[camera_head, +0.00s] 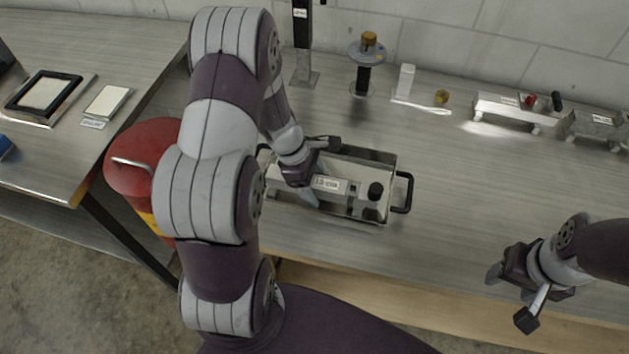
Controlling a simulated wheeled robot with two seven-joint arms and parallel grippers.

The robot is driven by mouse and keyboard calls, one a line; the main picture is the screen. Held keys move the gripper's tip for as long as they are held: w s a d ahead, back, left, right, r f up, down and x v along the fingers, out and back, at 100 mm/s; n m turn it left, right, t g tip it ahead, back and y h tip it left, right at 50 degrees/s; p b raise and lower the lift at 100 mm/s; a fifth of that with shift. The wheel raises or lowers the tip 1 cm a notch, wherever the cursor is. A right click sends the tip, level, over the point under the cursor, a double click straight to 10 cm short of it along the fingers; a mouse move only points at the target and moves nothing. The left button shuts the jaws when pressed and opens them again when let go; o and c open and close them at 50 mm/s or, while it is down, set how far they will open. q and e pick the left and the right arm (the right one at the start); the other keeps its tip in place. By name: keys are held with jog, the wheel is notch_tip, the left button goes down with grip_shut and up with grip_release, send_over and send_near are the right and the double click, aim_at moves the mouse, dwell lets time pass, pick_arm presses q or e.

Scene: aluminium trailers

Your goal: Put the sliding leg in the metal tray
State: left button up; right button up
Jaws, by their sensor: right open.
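The metal tray (391,163) is a shallow rectangular box with black end handles, standing on the bench in the middle of the view. The sliding leg (355,187), a silver bar with a white label and a black knob, appears within the tray's outline. Whether it rests on the tray floor or is held just above cannot be told. My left gripper (309,197) points down over the left part of the leg. Its fingers overlap the leg, and their closure is unclear. My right gripper (507,281) is open and empty, off to the right near the bench's front edge.
A red drum (140,157) stands left of the bench. At the back are a round-topped stand (363,75), a white block (406,80), a small brass piece (441,97) and silver brackets (512,111). The bench right of the tray is clear.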

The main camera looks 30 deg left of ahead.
pick_arm(q)
jog(key=shift+r, duration=0.25)
jog(key=v, duration=1.1)
jog(key=shift+a+r+p, duration=0.1)
jog(key=shift+r+p, duration=0.1)
jog(key=shift+p, duration=0.2)
jog(key=s+d+r+m+y, duration=0.1)
jog(key=s+d+m, duration=0.3)
jog(key=m, duration=0.6)
jog(key=s+d+r+m+y, duration=0.1)
jog(key=s+d+m+y, duration=0.2)
jog(key=m, duration=0.8)
jog(key=d, duration=0.2)
jog(key=shift+s+d, duration=0.3)
jog(key=shift+s, duration=0.1)
jog(key=shift+s, duration=0.1)
